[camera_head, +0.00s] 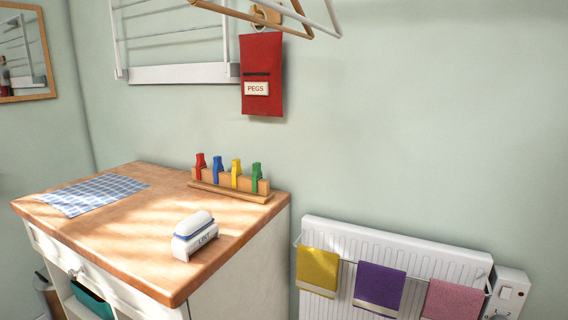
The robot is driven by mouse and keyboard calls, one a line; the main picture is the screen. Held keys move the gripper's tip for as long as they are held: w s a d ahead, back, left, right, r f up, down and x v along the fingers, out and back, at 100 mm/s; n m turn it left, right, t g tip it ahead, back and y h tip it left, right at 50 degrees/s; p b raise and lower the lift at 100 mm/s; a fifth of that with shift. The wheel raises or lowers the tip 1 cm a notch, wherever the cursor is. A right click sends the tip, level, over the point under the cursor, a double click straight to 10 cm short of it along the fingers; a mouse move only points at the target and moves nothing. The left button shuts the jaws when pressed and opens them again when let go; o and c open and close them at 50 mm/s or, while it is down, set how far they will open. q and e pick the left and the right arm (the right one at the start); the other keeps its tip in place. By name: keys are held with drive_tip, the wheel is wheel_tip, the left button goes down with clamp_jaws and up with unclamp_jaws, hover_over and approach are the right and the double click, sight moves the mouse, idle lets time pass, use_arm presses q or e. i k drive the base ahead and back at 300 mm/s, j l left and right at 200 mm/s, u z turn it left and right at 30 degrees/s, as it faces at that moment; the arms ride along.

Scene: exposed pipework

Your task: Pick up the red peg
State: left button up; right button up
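The red peg (200,166) stands upright at the left end of a wooden peg rack (228,192) on the wooden counter. A blue peg (217,170), a yellow peg (236,173) and a green peg (257,177) stand to its right in the same rack, spaced apart. The rack is near the counter's back right edge, close to the wall. Neither of my grippers shows in the head view.
A lint brush on a holder (195,235) stands near the counter's front right. A blue checked cloth (92,194) lies at the left. A red pegs bag (262,75) hangs above. A radiator (395,250) with towels is at right. The counter middle is clear.

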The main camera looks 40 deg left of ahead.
sight(201, 163)
drive_tip(key=j+z, duration=0.3)
drive_tip(key=k+j+z, duration=0.15)
drive_tip(key=j+z, duration=0.2)
drive_tip(key=k+j+z, duration=0.15)
drive_tip(key=j+z, duration=0.15)
drive_tip(key=k+j+z, duration=0.15)
drive_tip(key=j+z, duration=0.15)
drive_tip(key=j, duration=0.1)
